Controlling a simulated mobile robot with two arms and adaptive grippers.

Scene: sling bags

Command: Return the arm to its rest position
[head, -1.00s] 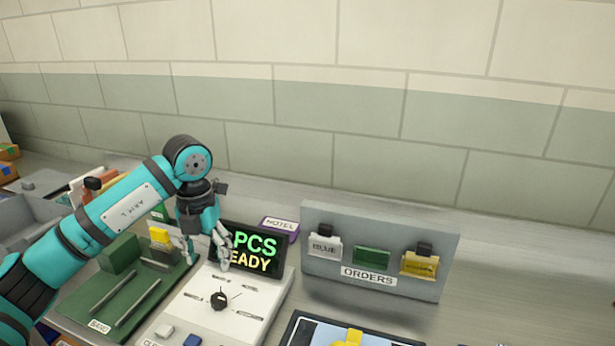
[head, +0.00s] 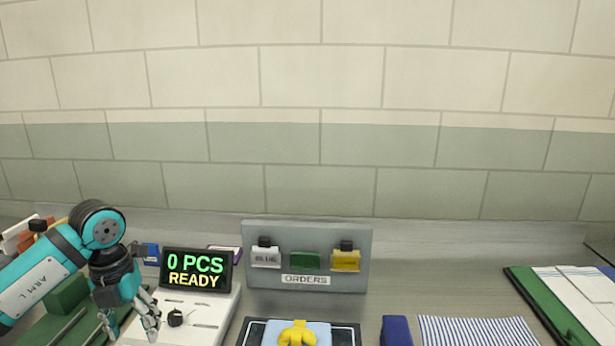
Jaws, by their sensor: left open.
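My left arm comes in from the left edge of the head view. Its gripper (head: 131,326) points down with its fingers apart and nothing between them. It hangs over the left side of the white machine panel (head: 205,307), beside the black knob (head: 175,318). Whether the fingertips touch anything I cannot tell. The display (head: 196,270) behind the panel reads "0 PCS READY". My right gripper is not in view.
A grey orders board (head: 350,280) with clipped cards stands at the back middle. In front are a dark-edged mat (head: 252,333) with a yellow item (head: 297,335), a blue block (head: 396,331) and a striped cloth (head: 477,331). A green board (head: 545,300) lies right. Bare counter shows between.

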